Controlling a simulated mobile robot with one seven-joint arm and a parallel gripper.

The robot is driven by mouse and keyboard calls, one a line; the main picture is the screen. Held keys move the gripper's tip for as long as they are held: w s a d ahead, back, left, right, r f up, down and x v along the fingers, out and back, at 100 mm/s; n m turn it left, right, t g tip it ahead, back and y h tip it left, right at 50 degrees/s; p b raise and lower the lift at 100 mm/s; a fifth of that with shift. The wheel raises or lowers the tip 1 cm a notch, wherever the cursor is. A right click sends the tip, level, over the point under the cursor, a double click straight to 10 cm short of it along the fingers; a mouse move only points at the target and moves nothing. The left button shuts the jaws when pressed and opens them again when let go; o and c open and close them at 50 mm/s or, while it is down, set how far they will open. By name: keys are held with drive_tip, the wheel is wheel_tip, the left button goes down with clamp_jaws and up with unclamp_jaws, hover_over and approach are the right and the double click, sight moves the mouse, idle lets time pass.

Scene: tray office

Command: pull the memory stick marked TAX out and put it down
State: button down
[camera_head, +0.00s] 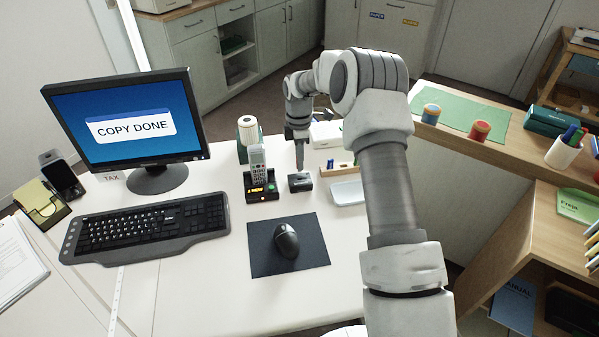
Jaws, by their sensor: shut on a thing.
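My gripper (299,166) points straight down at the small dark box (300,183) on the white desk, right of the phone. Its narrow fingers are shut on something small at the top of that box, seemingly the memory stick. The stick itself is hidden by the fingers or too small to make out, and I cannot read its mark. I cannot tell whether it is still in the box. A card reading TAX (112,177) lies on the desk by the left side of the monitor's foot. The monitor (130,125) reads COPY DONE.
A cordless phone (257,176) in its dark stand is close left of the box. A pale tray (347,193) lies to the right. The mouse (286,241) on its dark mat is in front. The keyboard (147,228) is at left. Bare desk lies left of the mat.

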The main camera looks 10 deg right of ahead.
drive_tip(key=shift+r+p, duration=0.55)
drive_tip(key=shift+r, duration=0.35)
